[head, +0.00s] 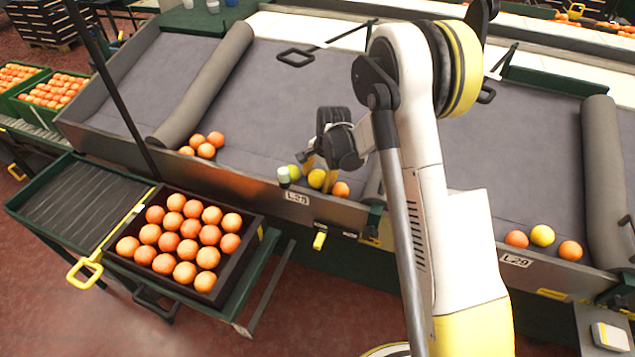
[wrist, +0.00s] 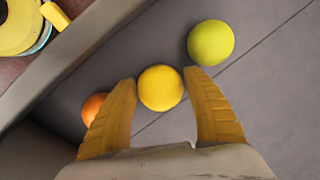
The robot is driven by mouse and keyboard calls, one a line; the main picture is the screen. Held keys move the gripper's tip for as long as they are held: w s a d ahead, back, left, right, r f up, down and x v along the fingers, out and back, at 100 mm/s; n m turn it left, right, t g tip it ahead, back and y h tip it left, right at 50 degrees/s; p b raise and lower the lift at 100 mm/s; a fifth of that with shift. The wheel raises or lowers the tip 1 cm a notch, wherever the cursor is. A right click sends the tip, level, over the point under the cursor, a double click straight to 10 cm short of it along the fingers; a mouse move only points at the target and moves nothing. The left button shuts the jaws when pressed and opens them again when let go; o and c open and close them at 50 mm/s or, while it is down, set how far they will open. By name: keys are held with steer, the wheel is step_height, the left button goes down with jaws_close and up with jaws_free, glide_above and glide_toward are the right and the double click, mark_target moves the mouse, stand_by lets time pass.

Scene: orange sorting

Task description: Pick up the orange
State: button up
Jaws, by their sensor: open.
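My gripper (head: 320,168) is low over the grey sorting belt, at its front edge near the label L.28. In the wrist view its two yellow fingers (wrist: 160,80) are open, with a yellow fruit (wrist: 160,88) between the fingertips. I cannot tell whether they touch it. An orange (wrist: 93,107) lies outside the left finger, which partly hides it. A yellow-green fruit (wrist: 211,42) lies beyond the right fingertip. In the head view the orange (head: 341,189), the yellow fruit (head: 317,180) and the yellow-green fruit (head: 293,171) lie in a row along the belt edge.
A dark crate (head: 236,266) full of oranges stands on a cart in front of the belt. Several oranges (head: 206,150) lie left on the belt. Two oranges and a yellow fruit (head: 542,236) lie at the right. A metal rim (wrist: 78,62) borders the belt.

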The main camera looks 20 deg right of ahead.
steer(key=shift+r, duration=0.1)
steer(key=c, duration=0.9)
